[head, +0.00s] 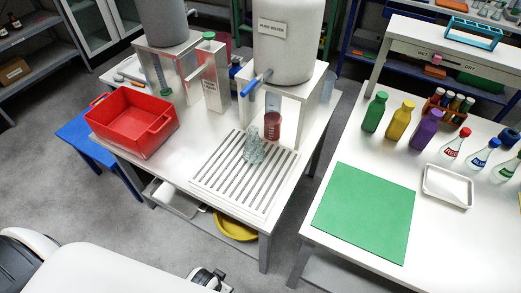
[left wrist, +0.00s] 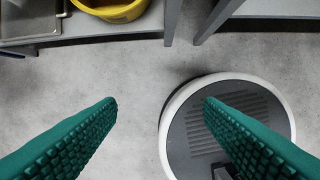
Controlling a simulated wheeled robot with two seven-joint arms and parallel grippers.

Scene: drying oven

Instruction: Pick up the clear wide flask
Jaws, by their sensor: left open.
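The clear wide flask (head: 254,147) stands on the white slatted drain rack (head: 205,181) in the head view, just left of a dark red beaker (head: 272,126). It looks pale and see-through, with its exact outline hard to make out. My left gripper (left wrist: 159,102) shows in the left wrist view with its two green ridged fingers wide apart and nothing between them. It is over the floor, away from the flask, which that view does not show. My right gripper is not in view.
A large white water container (head: 290,45) on a stand is behind the rack. A red bin (head: 130,120) is to its left. The right table holds a green mat (head: 365,212), several bottles and a white tray (head: 447,186). A yellow basin (left wrist: 115,10) sits below the rack's table.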

